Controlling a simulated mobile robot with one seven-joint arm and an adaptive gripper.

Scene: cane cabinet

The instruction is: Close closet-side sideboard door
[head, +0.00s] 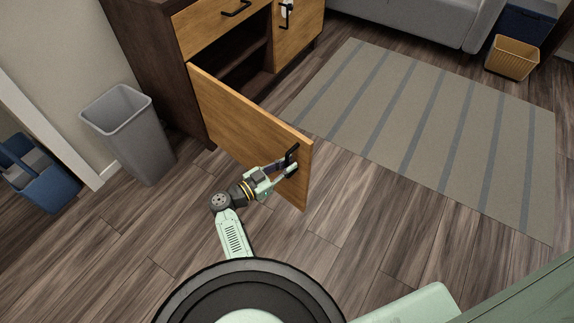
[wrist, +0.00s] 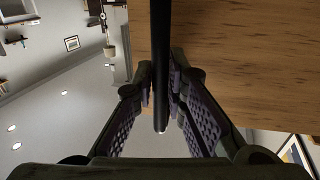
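The sideboard (head: 167,60) has a dark frame and wood-coloured fronts. Its left lower door (head: 245,118) stands wide open, swung out toward me, with the dark shelf interior showing behind it. A black bar handle (head: 293,152) is near the door's free edge, on the face toward me. My gripper (head: 287,170) is at this handle. In the wrist view, the handle (wrist: 161,60) runs between my two fingers (wrist: 161,88), which are drawn in close on both sides of it. The wood door face fills the upper right there.
A grey bin (head: 128,135) stands left of the sideboard, with a blue caddy (head: 40,178) farther left. A drawer (head: 225,20) above the opening is shut. A striped rug (head: 430,130) and grey sofa (head: 425,18) lie to the right. Floor around the door is clear.

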